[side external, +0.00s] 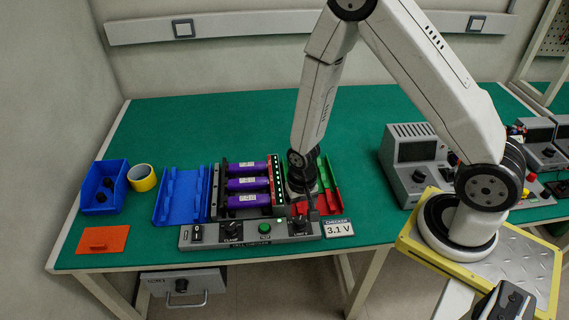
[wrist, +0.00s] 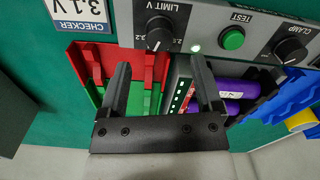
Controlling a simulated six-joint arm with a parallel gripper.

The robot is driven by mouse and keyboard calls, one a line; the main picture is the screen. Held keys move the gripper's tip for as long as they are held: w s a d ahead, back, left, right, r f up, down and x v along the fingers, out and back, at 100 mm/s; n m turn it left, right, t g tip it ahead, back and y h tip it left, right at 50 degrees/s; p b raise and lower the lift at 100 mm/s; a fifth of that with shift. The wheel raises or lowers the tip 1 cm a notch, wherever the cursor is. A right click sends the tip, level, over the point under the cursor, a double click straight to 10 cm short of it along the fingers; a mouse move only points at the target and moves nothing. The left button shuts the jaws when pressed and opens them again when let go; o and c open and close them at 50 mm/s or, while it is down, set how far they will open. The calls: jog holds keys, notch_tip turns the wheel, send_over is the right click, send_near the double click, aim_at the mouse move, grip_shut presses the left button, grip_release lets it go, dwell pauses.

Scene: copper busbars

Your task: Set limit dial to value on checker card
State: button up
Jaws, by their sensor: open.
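The black LIMIT V dial (wrist: 159,33) sits on the grey checker panel (wrist: 205,22), with small scale numbers beside it; its exact setting is too small to read. In the side view the dial is partly hidden by my gripper. The white checker card (side external: 339,229) reads 3.1 V and lies right of the panel. It also shows in the wrist view (wrist: 83,13), cut by the top edge. My gripper (wrist: 160,70) is open and empty, its two fingers apart and pointing toward the dial. In the side view my gripper (side external: 302,205) is low over the panel's right end.
Three purple cells (side external: 246,184) lie in the holder behind the panel. The green TEST button (wrist: 232,38) and CLAMP knob (wrist: 290,50) are near the dial. Red and green bins (side external: 330,190) stand right of the holder; a blue tray (side external: 180,195) stands left.

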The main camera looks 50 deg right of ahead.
jog(key=shift+r, duration=1.15)
jog(key=shift+r, duration=0.15)
jog(key=shift+r, duration=0.2)
notch_tip(320, 180, up, 7)
jog(key=n+t, duration=0.1)
jog(key=n, duration=0.1)
notch_tip(320, 180, up, 7)
jog(key=n+t, duration=0.1)
jog(key=n, duration=0.3)
send_over(302, 219)
jog(key=s, duration=0.3)
jog(key=shift+s+d+r+t, duration=0.3)
jog(key=shift+s+d+r, duration=0.1)
jog(key=shift+r, duration=0.25)
